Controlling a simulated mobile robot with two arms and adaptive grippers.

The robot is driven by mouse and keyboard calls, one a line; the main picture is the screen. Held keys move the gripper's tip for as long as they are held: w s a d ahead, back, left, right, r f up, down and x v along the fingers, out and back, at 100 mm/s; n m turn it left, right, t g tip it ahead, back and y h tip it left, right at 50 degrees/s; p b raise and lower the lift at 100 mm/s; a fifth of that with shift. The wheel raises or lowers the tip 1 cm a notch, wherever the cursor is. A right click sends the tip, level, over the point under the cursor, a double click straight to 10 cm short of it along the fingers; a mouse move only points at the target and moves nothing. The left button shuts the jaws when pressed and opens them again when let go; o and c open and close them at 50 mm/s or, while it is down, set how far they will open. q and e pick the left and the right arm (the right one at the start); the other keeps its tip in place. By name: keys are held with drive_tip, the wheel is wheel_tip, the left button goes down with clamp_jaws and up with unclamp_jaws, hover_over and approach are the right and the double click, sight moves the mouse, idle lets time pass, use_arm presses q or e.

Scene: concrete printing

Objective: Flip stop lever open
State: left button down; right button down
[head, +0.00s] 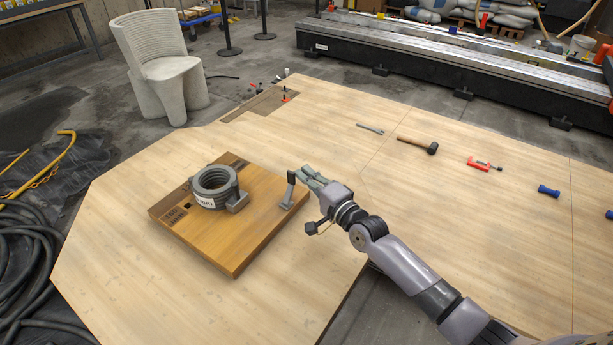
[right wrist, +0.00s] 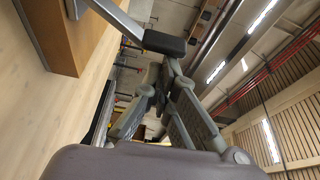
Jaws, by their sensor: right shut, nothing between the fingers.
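The stop lever (head: 287,191) stands at the right edge of the wooden board, a grey metal arm rising to a dark grip (head: 291,176). In the right wrist view the dark grip (right wrist: 165,43) shows just beyond the fingertips, on a grey arm slanting up from the board. My right gripper (head: 306,172) is shut and empty, right beside the top of the lever. Whether the fingertips touch the grip, I cannot tell. My left gripper is not in view.
The wooden board (head: 235,250) lies on the large pale table (head: 130,260) and carries a grey ring-shaped part (head: 214,186) in a holder. A wrench (head: 370,128), a mallet (head: 415,144) and a red clamp (head: 484,163) lie farther right. The table around the board is clear.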

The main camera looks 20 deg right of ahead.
sight(295, 175)
drive_tip(key=shift+a, duration=0.1)
drive_tip(key=s+a+n, duration=0.1)
drive_tip(key=n, duration=0.1)
drive_tip(key=a+r+n+t+b, duration=0.1)
drive_tip(key=n, duration=0.1)
drive_tip(key=shift+s+y+b, duration=0.3)
drive_tip(key=shift+s, duration=0.1)
drive_tip(key=shift+s+a+r+n+t+y+b, duration=0.1)
drive_tip(key=shift+s+a+n+y+b, duration=0.25)
drive_tip(key=shift+n, duration=0.45)
drive_tip(key=shift+s+a+r+n+t+y+b, duration=0.1)
drive_tip(key=shift+s+a+n+y+b, duration=0.25)
drive_tip(key=shift+n, duration=0.45)
drive_tip(key=shift+s+a+n+t+y+b, duration=0.15)
drive_tip(key=shift+a+n, duration=0.25)
drive_tip(key=shift+n, duration=0.4)
